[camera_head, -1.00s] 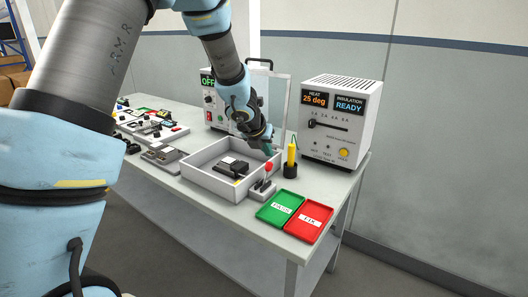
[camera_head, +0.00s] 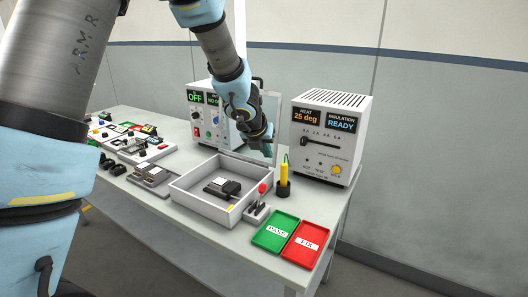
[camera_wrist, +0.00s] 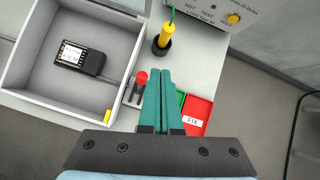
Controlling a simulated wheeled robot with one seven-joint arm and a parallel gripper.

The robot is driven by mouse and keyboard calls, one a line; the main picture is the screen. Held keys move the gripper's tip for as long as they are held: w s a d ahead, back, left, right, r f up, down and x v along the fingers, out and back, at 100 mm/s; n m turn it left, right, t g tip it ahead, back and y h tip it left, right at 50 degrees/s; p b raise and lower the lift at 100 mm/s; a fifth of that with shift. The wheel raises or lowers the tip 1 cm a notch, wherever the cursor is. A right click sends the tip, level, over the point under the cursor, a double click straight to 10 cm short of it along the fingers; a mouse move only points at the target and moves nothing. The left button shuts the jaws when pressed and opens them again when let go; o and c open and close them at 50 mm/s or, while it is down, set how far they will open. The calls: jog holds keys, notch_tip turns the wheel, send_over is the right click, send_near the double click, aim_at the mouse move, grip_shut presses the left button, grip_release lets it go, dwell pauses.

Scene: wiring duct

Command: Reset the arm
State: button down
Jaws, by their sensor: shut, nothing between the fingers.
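My gripper (camera_wrist: 161,105) shows in the wrist view with its two green fingers together, shut and empty. It is above the bench, over the area between the red-knobbed lever and the trays. In the head view my gripper (camera_head: 268,150) is small and partly hidden by my wrist, above the back right corner of the open white box (camera_head: 207,206). My arm reaches in from the upper left and bends down toward the bench.
A black device (camera_wrist: 80,58) lies in the box. Beside it stand a red-knobbed lever (camera_head: 262,189), a yellow probe in a black holder (camera_head: 284,178), a green tray (camera_head: 275,232) and a red FIX tray (camera_head: 306,244). Behind stands the heat and insulation tester (camera_head: 327,135).

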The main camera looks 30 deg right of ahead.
jog(key=w+a+f+n+y+b, duration=0.1)
jog(key=w+a+n+y+b, duration=0.15)
jog(key=a+n, duration=1.05)
jog(key=w+a+f+n+y+b, duration=0.1)
jog(key=a+n+y, duration=0.2)
jog(key=a+n, duration=0.95)
jog(key=s+a+f+n+g+b, duration=0.1)
jog(key=s+a+n, duration=0.5)
jog(key=a+n, duration=0.2)
jog(key=s+a+f+n+g+b, duration=0.1)
jog(key=s+a+n, duration=0.4)
jog(key=a+n, duration=0.3)
jog(key=shift+s+a+n+g, duration=0.3)
jog(key=shift+s+n, duration=0.05)
jog(key=shift+n, duration=0.8)
jog(key=shift+f, duration=0.1)
